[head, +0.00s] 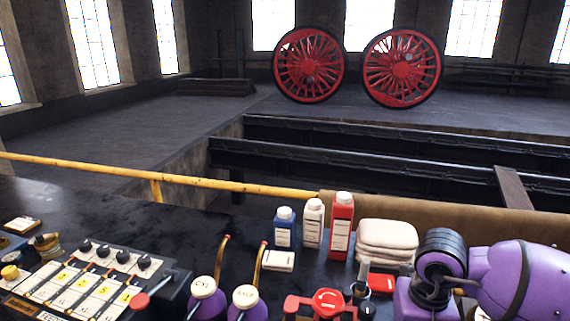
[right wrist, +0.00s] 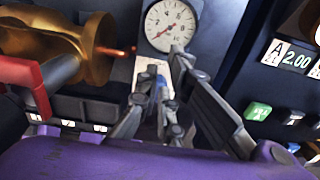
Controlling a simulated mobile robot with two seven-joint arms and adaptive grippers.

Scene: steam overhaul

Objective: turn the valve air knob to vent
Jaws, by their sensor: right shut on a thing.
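In the right wrist view my right gripper (right wrist: 160,88) reaches up to a panel just below a round white gauge (right wrist: 171,24). Its dark fingers are closed around a small blue part (right wrist: 163,94), which I take to be the valve air knob. A pale plate (right wrist: 150,70) lies behind it. The fingers cover most of the knob, so its pointer and the vent mark cannot be read. In the head view my purple right arm is at the lower right, and its gripper is out of sight. My left gripper is not in view.
A brass fitting (right wrist: 95,50) with a red part (right wrist: 28,85) is close on the left of the gripper. A green button (right wrist: 257,111) is on the right. The bench holds a red bottle (head: 342,228), folded cloths (head: 387,240) and a lever box (head: 90,285).

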